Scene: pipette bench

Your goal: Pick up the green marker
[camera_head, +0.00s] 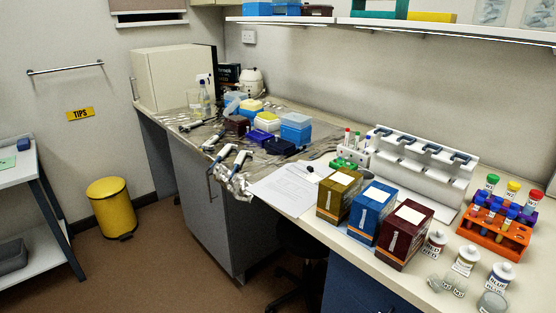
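Several slim white items with coloured caps stand upright in a small holder at the back middle of the bench, left of the white pipette stand. The green-capped one (357,138) is between a red-capped one (347,136) and a blue-capped one (367,142). It looks like the green marker, but it is too small to be sure. A low green object (343,163) lies in front of the holder. Neither of my grippers is in view.
Gold (338,196), blue (371,213) and maroon (404,234) boxes stand in front of the holder. The white pipette stand (425,165) and orange tube rack (495,229) are to its right. Paper (285,187) lies left. Small jars line the front right.

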